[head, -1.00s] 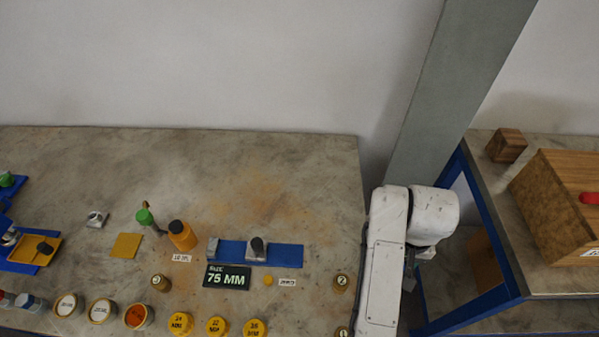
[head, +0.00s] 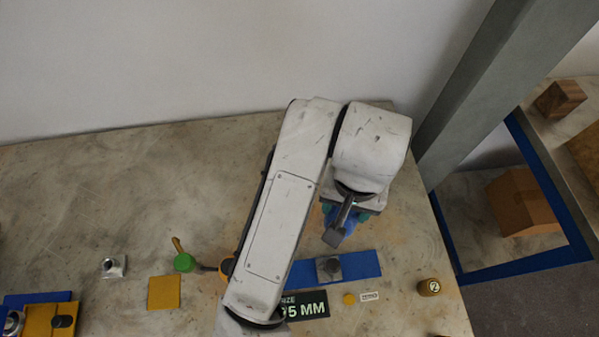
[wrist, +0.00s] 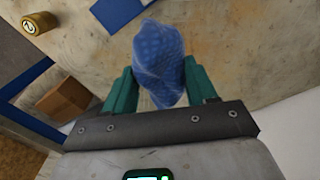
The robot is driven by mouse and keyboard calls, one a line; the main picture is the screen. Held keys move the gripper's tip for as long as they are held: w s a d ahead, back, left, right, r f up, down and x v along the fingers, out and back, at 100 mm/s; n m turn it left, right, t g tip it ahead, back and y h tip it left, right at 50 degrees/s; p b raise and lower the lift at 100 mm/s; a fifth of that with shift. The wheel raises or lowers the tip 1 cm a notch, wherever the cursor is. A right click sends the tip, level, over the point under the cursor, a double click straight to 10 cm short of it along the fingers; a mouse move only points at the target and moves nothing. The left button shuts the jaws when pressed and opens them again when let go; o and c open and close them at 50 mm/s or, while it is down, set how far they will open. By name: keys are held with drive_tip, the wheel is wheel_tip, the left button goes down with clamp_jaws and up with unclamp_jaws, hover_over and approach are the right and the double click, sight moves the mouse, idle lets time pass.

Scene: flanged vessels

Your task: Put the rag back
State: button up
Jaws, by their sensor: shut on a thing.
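A crumpled blue rag (wrist: 160,62) is held between the two green fingers of my gripper (wrist: 160,88) in the wrist view. In the head view a bit of the blue rag (head: 345,219) shows below my wrist, and my gripper (head: 333,214) is mostly hidden by my arm. The rag is over the bench (head: 190,200), behind a blue strip (head: 361,264) with a grey metal block on it.
A yellow square (head: 163,292), a green-topped item (head: 184,262) and a brass piece marked 2 (head: 429,287) stand nearby. The bench's back left is clear.

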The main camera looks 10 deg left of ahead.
drive_tip(key=w+a+f, duration=0.2)
drive_tip(key=w, duration=0.1)
drive_tip(key=w+a+f+p, duration=0.1)
drive_tip(key=w+a+f, duration=0.4)
drive_tip(key=w+f, duration=0.1)
drive_tip(key=w, duration=0.1)
drive_tip(key=shift+a+f+p, duration=0.1)
drive_tip(key=shift+a+p, duration=0.05)
drive_tip(key=shift+p, duration=0.15)
drive_tip(key=shift+w+a+f, duration=0.3)
drive_tip(key=shift+w+f, duration=0.1)
drive_tip(key=shift+f, duration=0.3)
drive_tip(key=shift+w+f, duration=0.1)
drive_tip(key=shift+f, duration=1.5)
drive_tip(key=shift+f, duration=0.15)
drive_tip(key=o, duration=0.9)
drive_tip(key=shift+o, duration=0.2)
wheel_tip(320, 180, up, 12)
drive_tip(key=shift+r+b, duration=0.2)
drive_tip(key=shift+b, duration=0.15)
